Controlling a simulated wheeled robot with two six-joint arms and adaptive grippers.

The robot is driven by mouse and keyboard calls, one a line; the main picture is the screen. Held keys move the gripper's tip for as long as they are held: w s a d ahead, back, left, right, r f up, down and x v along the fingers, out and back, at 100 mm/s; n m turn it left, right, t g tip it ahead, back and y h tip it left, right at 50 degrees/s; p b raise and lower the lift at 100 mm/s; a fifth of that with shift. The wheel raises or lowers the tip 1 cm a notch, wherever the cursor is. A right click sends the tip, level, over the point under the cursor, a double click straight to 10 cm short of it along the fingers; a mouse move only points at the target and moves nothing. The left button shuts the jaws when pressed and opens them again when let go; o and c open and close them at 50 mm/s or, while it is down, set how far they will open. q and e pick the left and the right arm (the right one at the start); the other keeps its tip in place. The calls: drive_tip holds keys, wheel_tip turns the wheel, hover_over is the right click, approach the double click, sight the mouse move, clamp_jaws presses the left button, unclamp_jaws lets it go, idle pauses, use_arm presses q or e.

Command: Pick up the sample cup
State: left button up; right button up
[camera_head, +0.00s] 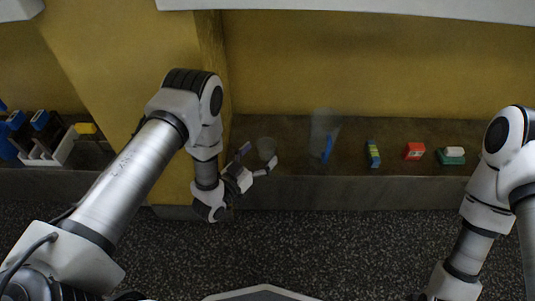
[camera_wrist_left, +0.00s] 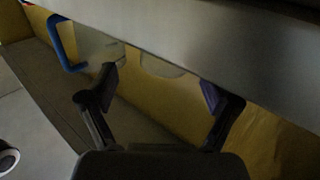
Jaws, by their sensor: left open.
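The sample cup appears to be the small, clear, see-through cup (camera_head: 266,148) on the dark ledge; it is faint in the head view. My left gripper (camera_head: 258,161) is open and empty, with its fingertips just in front of the cup, one to each side in the picture. In the left wrist view, the pale rounded bottom of the cup (camera_wrist_left: 160,68) shows beyond and between the open fingers (camera_wrist_left: 158,84). A grey band hides its upper part there. I cannot tell whether the fingers touch it. My right gripper is out of view.
A clear jug (camera_head: 321,122) with a blue handle stands right of the cup. Farther right are a yellow-and-blue block (camera_head: 373,153), a red box (camera_head: 414,151) and a green-and-white item (camera_head: 452,156). A yellow wall panel (camera_head: 375,75) rises behind the ledge.

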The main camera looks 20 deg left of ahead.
sight(261, 153)
use_arm(q)
drive_tip(key=w, duration=0.1)
drive_tip(key=w+b, duration=0.1)
drive_tip(key=w+d+f+b, duration=0.1)
drive_tip(key=w, duration=0.1)
drive_tip(key=shift+w, duration=0.1)
drive_tip(key=shift+r, duration=0.1)
drive_tip(key=c, duration=1.1)
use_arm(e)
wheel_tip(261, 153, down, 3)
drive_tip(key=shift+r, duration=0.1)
